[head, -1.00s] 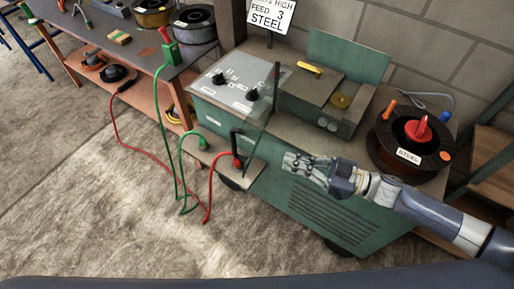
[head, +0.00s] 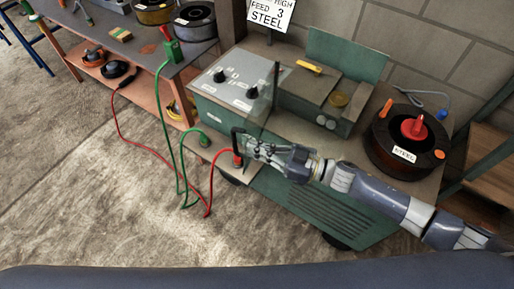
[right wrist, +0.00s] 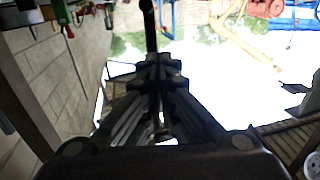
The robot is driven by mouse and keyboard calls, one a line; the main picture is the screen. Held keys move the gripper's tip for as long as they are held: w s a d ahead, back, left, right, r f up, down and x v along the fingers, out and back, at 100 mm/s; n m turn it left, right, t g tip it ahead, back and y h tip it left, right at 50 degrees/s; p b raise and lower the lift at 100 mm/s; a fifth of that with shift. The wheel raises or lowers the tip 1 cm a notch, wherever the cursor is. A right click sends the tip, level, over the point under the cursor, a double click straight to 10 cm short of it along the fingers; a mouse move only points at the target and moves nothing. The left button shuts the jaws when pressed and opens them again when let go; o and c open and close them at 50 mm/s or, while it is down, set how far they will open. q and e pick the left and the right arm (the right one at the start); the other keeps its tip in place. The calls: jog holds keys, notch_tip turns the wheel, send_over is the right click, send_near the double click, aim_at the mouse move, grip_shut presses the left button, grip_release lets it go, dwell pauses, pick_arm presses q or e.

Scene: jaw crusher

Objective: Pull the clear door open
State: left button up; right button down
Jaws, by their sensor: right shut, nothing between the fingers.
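The clear door (head: 259,112) is a thin see-through panel with a dark edge on the front of the green machine (head: 232,93). It seems to stand swung out from the front, but its exact angle is hard to tell. A black upright handle (head: 235,138) is at its lower left. My right gripper (head: 250,146) is shut and empty, its fingertips just right of the handle; I cannot tell if they touch. In the right wrist view the fingers (right wrist: 160,75) are closed together, with a dark bar (right wrist: 150,25) just beyond their tips. My left gripper is not in view.
Red (head: 213,180) and green (head: 180,165) cables hang at the machine's lower front. A steel wire spool (head: 385,160) sits to the right. A workbench (head: 130,48) with spools stands at the back left. The floor at front left is clear.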

jog(key=w+a+m+t+h+p, duration=0.1)
jog(key=w+a+m+t, duration=0.1)
jog(key=a, duration=0.5)
jog(key=shift+w+t+h, duration=0.3)
jog(key=shift+w+t, duration=0.25)
jog(key=shift+t, duration=0.05)
jog(key=shift+s+d, duration=0.1)
